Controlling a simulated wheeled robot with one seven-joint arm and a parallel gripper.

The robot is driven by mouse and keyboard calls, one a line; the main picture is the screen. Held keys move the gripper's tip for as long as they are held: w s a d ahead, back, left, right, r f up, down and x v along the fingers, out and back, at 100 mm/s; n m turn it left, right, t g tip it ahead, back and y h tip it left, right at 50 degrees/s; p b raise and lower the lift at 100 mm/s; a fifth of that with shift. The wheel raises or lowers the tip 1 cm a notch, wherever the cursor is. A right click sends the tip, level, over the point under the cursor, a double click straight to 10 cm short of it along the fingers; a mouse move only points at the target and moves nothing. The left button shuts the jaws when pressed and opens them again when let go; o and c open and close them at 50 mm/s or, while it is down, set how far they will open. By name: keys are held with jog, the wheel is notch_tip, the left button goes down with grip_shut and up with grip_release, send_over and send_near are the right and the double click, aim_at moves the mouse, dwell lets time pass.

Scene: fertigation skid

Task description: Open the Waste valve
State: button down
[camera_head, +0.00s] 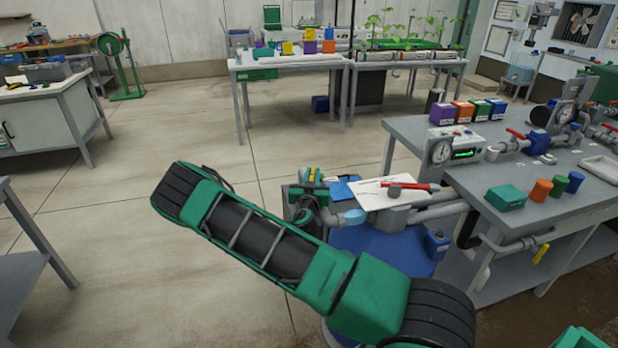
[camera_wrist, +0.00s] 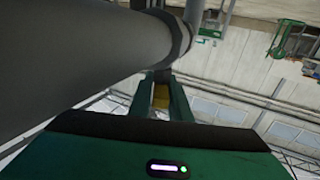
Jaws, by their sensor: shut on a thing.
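My gripper (camera_head: 312,176) is at the left end of the pipework that runs out from the right bench. In the wrist view, its two green fingers (camera_wrist: 161,98) are shut on a yellow piece (camera_wrist: 160,96), which looks like a valve handle. Only a small part of the yellow piece shows between the fingers. A large grey pipe (camera_wrist: 90,60) passes close above the fingers. I cannot read a label, so I cannot tell from the pictures whether this is the Waste valve.
A red-handled valve (camera_head: 420,187) sits to the right on the same pipework, beside a white sheet (camera_head: 372,192). A yellow handle (camera_head: 541,254) hangs under the grey bench (camera_head: 480,183). A blue drum (camera_head: 375,246) stands below the pipe. Floor to the left is clear.

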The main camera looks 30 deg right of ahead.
jog(key=shift+w+a+r, duration=0.1)
jog(key=shift+w+a, duration=0.05)
jog(key=shift+a, duration=0.15)
jog(key=c, duration=1.7)
grip_release()
jog(key=shift+d, duration=0.1)
jog(key=v, duration=1)
jog(key=shift+s+a, duration=0.3)
